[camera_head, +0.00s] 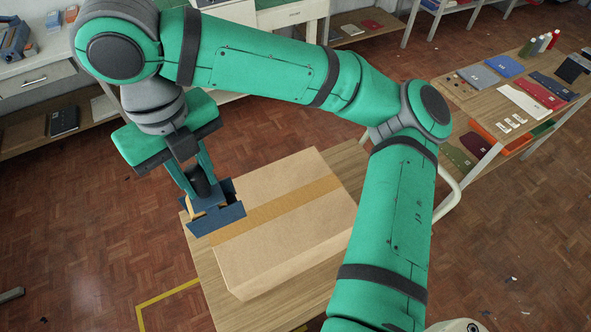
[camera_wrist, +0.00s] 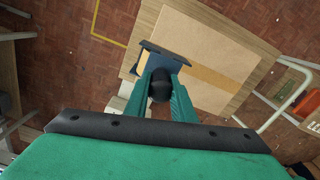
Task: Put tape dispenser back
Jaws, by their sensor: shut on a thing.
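My gripper (camera_head: 200,180) is shut on the dark handle of a blue tape dispenser (camera_head: 217,216). The dispenser hangs under the gripper at the left end of a closed cardboard box (camera_head: 290,235), with tan tape along the box's middle. In the wrist view, my gripper (camera_wrist: 159,90) holds the dispenser (camera_wrist: 164,55), which covers part of the box (camera_wrist: 215,45). I cannot tell whether the dispenser touches the box. The fingers and the dispenser's body hide most of the tape roll.
The box stands on a wooden table (camera_head: 347,163) with some bare top around it. A shelf table (camera_head: 462,97) with folded cloths and bottles is at the right. A white drawer bench (camera_head: 40,75) is at the upper left. Parquet floor lies between them.

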